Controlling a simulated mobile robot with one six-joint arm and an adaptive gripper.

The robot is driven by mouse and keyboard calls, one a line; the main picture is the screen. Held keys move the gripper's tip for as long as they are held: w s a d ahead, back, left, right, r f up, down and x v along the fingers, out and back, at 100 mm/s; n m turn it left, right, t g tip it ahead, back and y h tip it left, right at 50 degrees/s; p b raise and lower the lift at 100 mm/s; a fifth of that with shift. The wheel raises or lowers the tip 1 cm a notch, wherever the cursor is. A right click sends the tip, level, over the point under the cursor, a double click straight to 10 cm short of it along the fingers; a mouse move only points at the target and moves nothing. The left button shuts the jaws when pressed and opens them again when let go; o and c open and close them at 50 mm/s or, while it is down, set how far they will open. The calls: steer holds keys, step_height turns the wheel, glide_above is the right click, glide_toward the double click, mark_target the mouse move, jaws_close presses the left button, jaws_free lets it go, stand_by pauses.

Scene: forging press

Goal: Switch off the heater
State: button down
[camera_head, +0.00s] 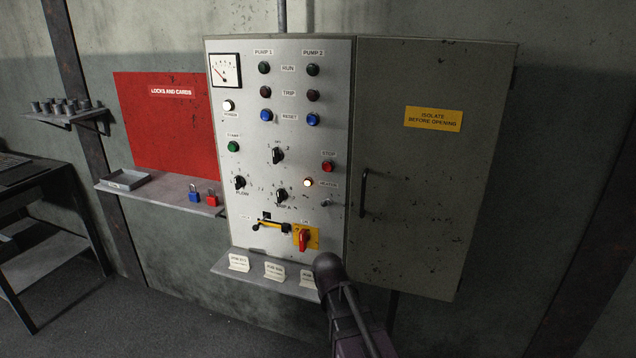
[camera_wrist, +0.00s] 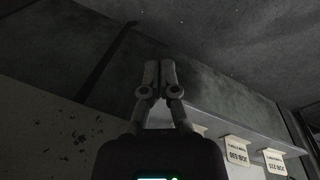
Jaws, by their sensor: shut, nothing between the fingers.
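The grey control panel (camera_head: 338,140) stands on the wall, facing me. A label that seems to read HEATER (camera_head: 329,184) sits low on its right side, beside a lit warm-white lamp (camera_head: 308,182). Just below the label is a small metal toggle switch (camera_head: 326,203); its position is too small to tell. My gripper (camera_wrist: 160,65) is shut and empty in the wrist view, pointing away from the camera near the card shelf. In the head view, my dark arm rises at the bottom, below the panel's lower right, apart from the toggle; the fingers cannot be made out there.
A shelf (camera_head: 232,266) with white cards juts out below the panel. A red-handled rotary switch (camera_head: 304,238) and a yellow-marked lever (camera_head: 268,225) sit low on the panel. The grey cabinet door (camera_head: 420,170) with a handle is at right. A padlock shelf (camera_head: 150,193) is at left.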

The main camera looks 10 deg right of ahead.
steer(key=w+a+r+h+p, duration=0.1)
steer(key=w+r+h+p, duration=0.1)
steer(key=w+r+p, duration=0.6)
steer(key=w+a+r+h+p, duration=0.15)
steer(key=w+r+p, duration=0.25)
steer(key=r+p, duration=0.7)
steer(key=m+t+h+p, duration=0.1)
steer(key=t+h+p, duration=0.1)
steer(key=p, duration=0.9)
glide_toward(325, 203)
step_height(325, 203, up, 2)
steer(key=w+a, duration=0.2)
steer(key=shift+w+d+r, duration=0.1)
steer(key=shift+d+r, duration=0.05)
steer(key=shift+d, duration=0.05)
steer(key=b+x, duration=0.4)
steer(key=x, duration=0.1)
steer(key=shift+f+b, duration=0.3)
steer(key=shift+b, duration=0.05)
steer(key=shift+b+x, duration=1.8)
steer(key=shift+x, duration=0.45)
steer(key=shift+s+d+f, duration=0.1)
steer(key=shift+s+d, duration=0.1)
steer(key=shift+d, duration=0.15)
steer(key=shift+m, duration=0.3)
